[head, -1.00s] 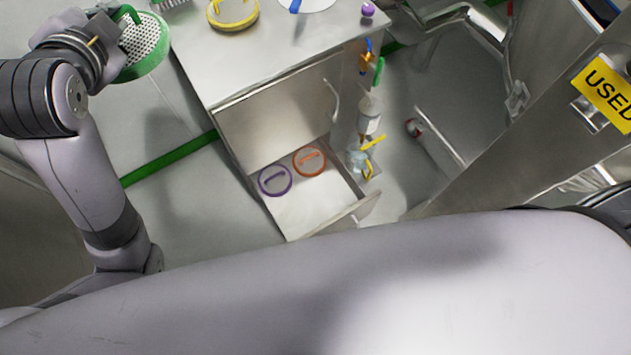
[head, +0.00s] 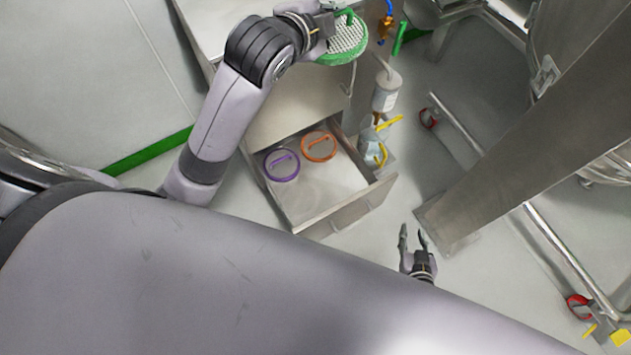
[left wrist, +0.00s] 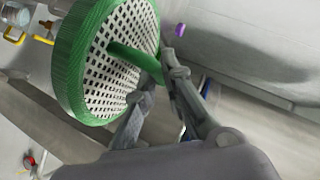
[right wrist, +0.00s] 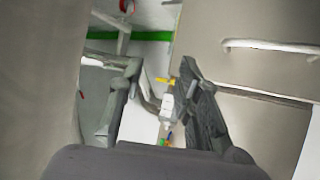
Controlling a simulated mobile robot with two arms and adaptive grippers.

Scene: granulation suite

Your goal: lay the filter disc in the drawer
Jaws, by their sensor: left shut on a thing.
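The green-rimmed filter disc (head: 346,42) with a perforated white mesh is held by my left gripper (head: 328,20), above and beyond the open drawer. In the left wrist view the disc (left wrist: 75,55) is tilted, and the fingers (left wrist: 158,80) are shut on its green handle bar. The drawer (head: 318,200) is pulled out of the steel cabinet; a purple ring (head: 282,165) and an orange ring (head: 319,147) lie at its inner end, and its front part is bare. My right gripper (head: 413,236) is open and empty, right of the drawer front; its spread fingers (right wrist: 155,90) show in the right wrist view.
A bottle (head: 386,92) and yellow-handled items (head: 381,150) hang beside the cabinet, right of the drawer. A large steel column (head: 540,130) stands at the right. A red-ended rail (head: 428,117) lies behind. Floor left of the cabinet is clear.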

